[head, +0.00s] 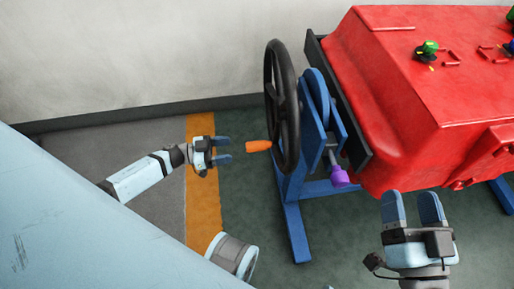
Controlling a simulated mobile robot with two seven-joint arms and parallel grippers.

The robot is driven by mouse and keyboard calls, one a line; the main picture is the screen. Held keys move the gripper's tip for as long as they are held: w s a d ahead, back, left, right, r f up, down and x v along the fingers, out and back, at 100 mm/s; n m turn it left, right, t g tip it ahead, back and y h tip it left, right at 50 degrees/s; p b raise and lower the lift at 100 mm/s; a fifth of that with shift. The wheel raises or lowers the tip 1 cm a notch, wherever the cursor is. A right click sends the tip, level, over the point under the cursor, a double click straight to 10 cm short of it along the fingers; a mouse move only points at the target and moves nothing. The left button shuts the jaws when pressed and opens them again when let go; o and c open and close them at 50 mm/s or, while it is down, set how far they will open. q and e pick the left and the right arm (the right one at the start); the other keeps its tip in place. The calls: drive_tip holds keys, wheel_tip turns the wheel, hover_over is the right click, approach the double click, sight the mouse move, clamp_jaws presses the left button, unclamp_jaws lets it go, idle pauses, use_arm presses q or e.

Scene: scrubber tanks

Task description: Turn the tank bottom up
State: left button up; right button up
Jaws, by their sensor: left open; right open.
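The red tank (405,90) is mounted in a blue stand (297,215) at the right. A black handwheel (283,105) stands upright at the stand's left side, with an orange handle (258,146) sticking out to the left near its lower rim. A purple knob (339,177) sits below the wheel's axle on the stand. My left gripper (223,150) is open and empty, pointing at the orange handle with a small gap between them. My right gripper (412,208) is open and empty, in front of the tank's lower edge.
Green and yellow fittings (428,48) sit on the tank's upper face. A pale wall (150,50) runs along the back. Open floor with an orange stripe (202,205) lies left of the stand.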

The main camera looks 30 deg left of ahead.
use_arm(q)
drive_tip(key=b, duration=0.2)
approach(271, 144)
drive_tip(key=w+d, duration=0.2)
drive_tip(key=w+d+f, duration=0.1)
drive_tip(key=shift+w+d+f, duration=0.1)
drive_tip(key=shift+w+d, duration=0.3)
use_arm(e)
drive_tip(key=shift+g, duration=0.8)
wheel_tip(271, 144, down, 4)
drive_tip(key=shift+w+a, duration=0.15)
